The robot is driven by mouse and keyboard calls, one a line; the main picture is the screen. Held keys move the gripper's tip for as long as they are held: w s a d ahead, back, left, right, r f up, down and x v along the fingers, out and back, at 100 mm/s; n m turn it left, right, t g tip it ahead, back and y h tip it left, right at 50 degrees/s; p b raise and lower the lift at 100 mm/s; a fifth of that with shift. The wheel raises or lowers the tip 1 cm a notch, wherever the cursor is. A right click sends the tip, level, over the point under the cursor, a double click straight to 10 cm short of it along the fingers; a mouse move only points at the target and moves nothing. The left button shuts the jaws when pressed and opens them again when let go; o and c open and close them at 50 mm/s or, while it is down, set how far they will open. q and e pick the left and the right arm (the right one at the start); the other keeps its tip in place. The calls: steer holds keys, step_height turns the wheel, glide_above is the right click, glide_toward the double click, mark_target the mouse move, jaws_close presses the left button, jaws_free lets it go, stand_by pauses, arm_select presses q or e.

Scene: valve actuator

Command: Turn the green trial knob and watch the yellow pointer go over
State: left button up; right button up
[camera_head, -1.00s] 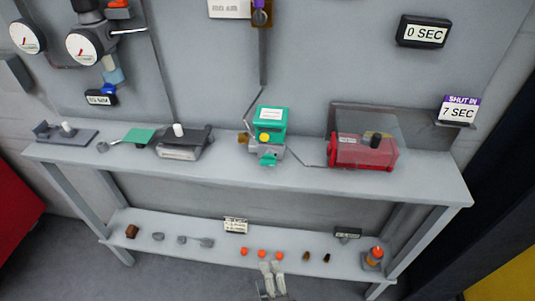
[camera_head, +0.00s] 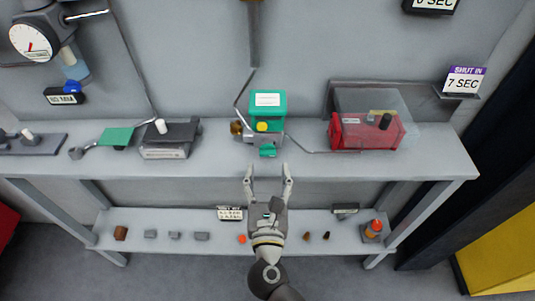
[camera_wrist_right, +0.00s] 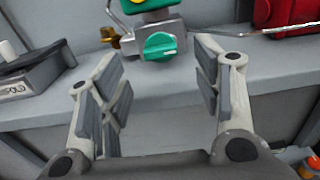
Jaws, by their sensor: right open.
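The green trial knob (camera_head: 268,151) sits low on the front of a grey valve body under a green box (camera_head: 268,104) on the bench. In the right wrist view the knob (camera_wrist_right: 160,46) shows a white mark near its right side. A yellow round part (camera_head: 263,127) sits just above the knob; I cannot make out a pointer on it. My right gripper (camera_head: 269,170) is open and empty, in front of the bench edge and short of the knob. In the right wrist view its fingers (camera_wrist_right: 160,85) stand either side of a gap below the knob. My left gripper is not in view.
A red box with a clear cover (camera_head: 365,132) stands right of the valve, joined by a thin tube. A grey device (camera_head: 168,140) stands to the left. The bench top (camera_head: 220,165) is clear near the knob. Small parts lie on the lower shelf.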

mark_target(267, 155)
steer(key=shift+w+p, duration=0.5)
steer(key=shift+w, duration=2.2)
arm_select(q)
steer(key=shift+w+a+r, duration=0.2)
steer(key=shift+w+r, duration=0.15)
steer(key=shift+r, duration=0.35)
arm_select(e)
steer(key=c, duration=1)
steer(key=shift+n, duration=0.4)
steer(key=shift+n+p, duration=0.3)
steer(key=shift+p, duration=0.05)
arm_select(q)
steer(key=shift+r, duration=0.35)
